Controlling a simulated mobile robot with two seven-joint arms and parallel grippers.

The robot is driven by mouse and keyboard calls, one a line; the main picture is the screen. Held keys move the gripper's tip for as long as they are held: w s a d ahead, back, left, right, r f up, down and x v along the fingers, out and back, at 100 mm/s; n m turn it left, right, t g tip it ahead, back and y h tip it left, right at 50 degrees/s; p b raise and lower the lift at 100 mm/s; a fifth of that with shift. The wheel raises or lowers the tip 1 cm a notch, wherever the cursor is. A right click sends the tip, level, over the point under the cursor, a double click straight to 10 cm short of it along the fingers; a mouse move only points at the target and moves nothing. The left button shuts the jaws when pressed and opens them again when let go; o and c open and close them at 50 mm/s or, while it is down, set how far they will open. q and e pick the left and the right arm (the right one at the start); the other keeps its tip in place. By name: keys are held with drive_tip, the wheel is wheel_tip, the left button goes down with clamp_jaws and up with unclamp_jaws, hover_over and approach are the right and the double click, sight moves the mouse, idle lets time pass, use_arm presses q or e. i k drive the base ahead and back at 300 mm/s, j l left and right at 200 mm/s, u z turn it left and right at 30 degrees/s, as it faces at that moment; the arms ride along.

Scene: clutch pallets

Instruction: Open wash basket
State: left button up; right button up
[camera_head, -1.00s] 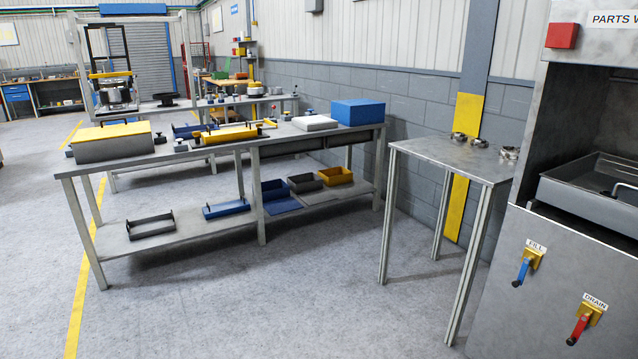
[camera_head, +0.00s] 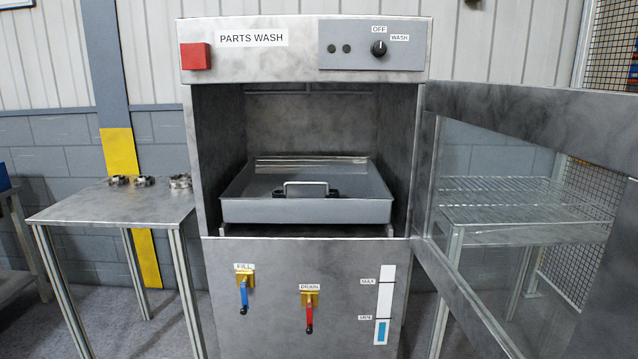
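The wash basket (camera_head: 305,211) is a grey metal tray inside the open chamber of the parts wash machine (camera_head: 215,160). A silver bar handle (camera_head: 306,187) with dark mounts stands at its front. The basket appears closed by a flat grey panel set a little below its rim, though I cannot tell for sure whether this is a lid or the basket floor. The machine's glazed door (camera_head: 530,125) is swung open to the right. Neither of my grippers is in view.
A metal side table (camera_head: 110,205) with several small metal rings (camera_head: 180,182) stands on the left. The blue fill lever (camera_head: 243,295) and red drain lever (camera_head: 309,315) stick out below the chamber. A wire rack (camera_head: 520,205) stands behind the door. The chamber opening is unobstructed.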

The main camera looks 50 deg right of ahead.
sight(365, 197)
drive_tip(key=i+z, duration=0.2)
drive_tip(key=z, duration=0.15)
drive_tip(key=i+z, duration=0.2)
drive_tip(key=z, duration=0.2)
drive_tip(key=i+z, duration=0.15)
drive_tip(key=z, duration=0.2)
